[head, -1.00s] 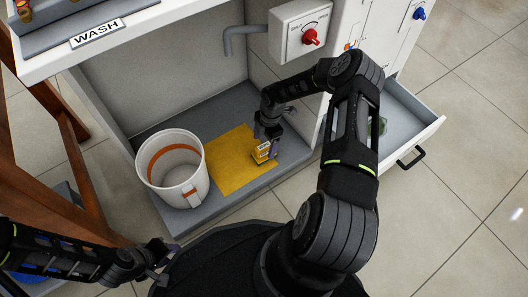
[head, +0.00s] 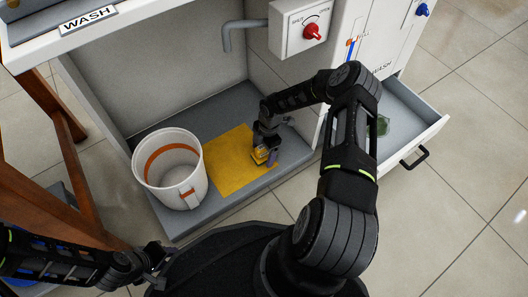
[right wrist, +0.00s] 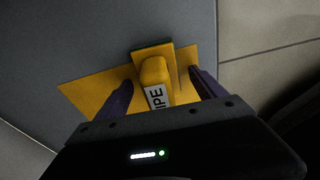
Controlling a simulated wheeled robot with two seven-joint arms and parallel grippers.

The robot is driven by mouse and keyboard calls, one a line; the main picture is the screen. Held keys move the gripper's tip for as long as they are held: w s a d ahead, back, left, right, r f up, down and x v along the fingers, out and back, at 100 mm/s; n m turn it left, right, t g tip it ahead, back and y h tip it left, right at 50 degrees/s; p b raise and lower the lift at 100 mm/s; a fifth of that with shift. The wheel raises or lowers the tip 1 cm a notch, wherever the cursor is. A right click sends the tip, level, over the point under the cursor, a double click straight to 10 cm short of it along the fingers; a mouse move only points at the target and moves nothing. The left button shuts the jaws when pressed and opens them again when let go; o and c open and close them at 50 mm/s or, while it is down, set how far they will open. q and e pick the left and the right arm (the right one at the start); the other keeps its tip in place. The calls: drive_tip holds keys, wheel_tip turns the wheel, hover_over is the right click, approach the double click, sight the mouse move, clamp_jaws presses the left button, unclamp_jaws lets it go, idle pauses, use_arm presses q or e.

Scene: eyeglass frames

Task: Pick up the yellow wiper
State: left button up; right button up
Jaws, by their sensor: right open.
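The yellow wiper (head: 259,155) stands on the yellow mat (head: 228,172) at the right side of the cabinet floor. In the right wrist view the wiper (right wrist: 154,70) shows a raised handle with a white label reading "IPE". My right gripper (head: 266,152) is open over it. Its two dark fingers (right wrist: 160,88) lie on either side of the handle, with gaps visible. I cannot tell how deep the fingertips reach. My left gripper (head: 160,272) is at the lower left, far from the wiper; its jaws are too small to read.
A white bucket (head: 190,160) with an orange band stands left of the mat. A grey pipe (head: 228,36) and a box with a red knob (head: 312,32) are above. An open drawer (head: 403,124) holding a green item juts out right. The "WASH" counter edge overhangs.

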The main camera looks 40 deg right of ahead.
drive_tip(key=shift+c, duration=0.3)
drive_tip(key=c, duration=1.4)
use_arm(q)
drive_tip(key=shift+s, duration=0.1)
use_arm(e)
drive_tip(key=shift+a+r, duration=0.1)
drive_tip(key=shift+c, duration=0.2)
